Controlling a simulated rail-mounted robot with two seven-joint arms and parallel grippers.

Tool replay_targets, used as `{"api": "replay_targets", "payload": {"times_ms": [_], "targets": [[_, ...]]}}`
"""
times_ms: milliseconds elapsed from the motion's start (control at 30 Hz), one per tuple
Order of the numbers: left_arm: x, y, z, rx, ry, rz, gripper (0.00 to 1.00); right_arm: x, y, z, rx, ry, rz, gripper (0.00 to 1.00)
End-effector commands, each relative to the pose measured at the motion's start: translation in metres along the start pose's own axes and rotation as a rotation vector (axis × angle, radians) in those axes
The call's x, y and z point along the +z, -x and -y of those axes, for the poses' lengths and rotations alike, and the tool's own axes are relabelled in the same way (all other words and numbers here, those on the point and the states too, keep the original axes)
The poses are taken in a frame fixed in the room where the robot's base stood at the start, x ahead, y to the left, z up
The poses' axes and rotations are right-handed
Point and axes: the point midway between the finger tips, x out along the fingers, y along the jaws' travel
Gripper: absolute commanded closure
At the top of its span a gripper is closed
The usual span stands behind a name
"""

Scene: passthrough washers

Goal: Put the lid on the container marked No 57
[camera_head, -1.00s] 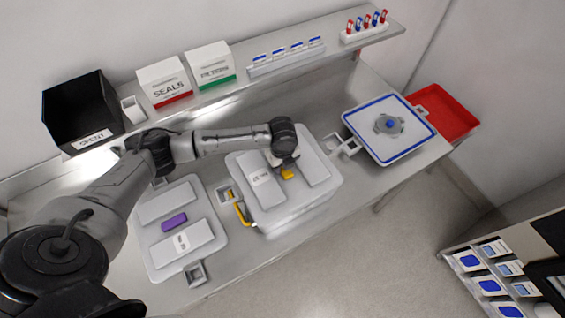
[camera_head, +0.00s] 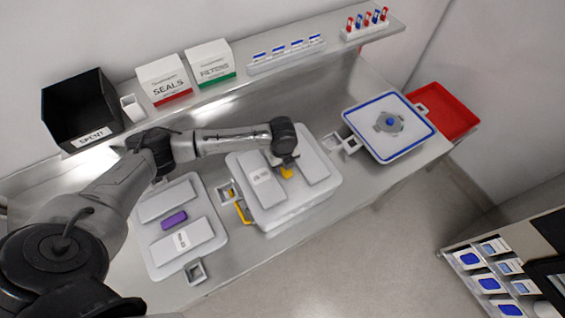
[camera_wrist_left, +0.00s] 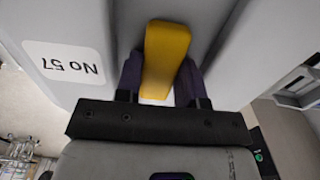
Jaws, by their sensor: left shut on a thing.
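A pale grey lid (camera_head: 316,166) with two raised panels and a yellow handle (camera_head: 287,173) is at the middle of the bench. In the left wrist view its panel bears the label No 57 (camera_wrist_left: 64,62). My left gripper (camera_head: 286,163) is shut on the yellow handle, which shows between the dark fingers in the wrist view (camera_wrist_left: 165,60). The lid sits over a pale container (camera_head: 300,211); I cannot tell whether it is fully seated. A yellow bar (camera_head: 242,212) shows at the container's left side. My right gripper is not in view.
A similar unit with a purple handle (camera_head: 174,220) is to the left. A blue-rimmed white unit (camera_head: 400,148) and a red tray (camera_head: 452,116) are to the right. A shelf behind carries a black bin (camera_head: 80,108) and boxes. The bench front edge is close.

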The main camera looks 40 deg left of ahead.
Motion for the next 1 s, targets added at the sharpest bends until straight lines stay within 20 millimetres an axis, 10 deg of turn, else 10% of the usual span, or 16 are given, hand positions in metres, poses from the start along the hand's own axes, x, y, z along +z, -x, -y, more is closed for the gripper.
{"api": "replay_targets", "payload": {"times_ms": [1000], "targets": [[0.000, -0.012, 0.001, -0.002, -0.001, 0.000, 1.00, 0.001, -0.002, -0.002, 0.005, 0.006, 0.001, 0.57]]}}
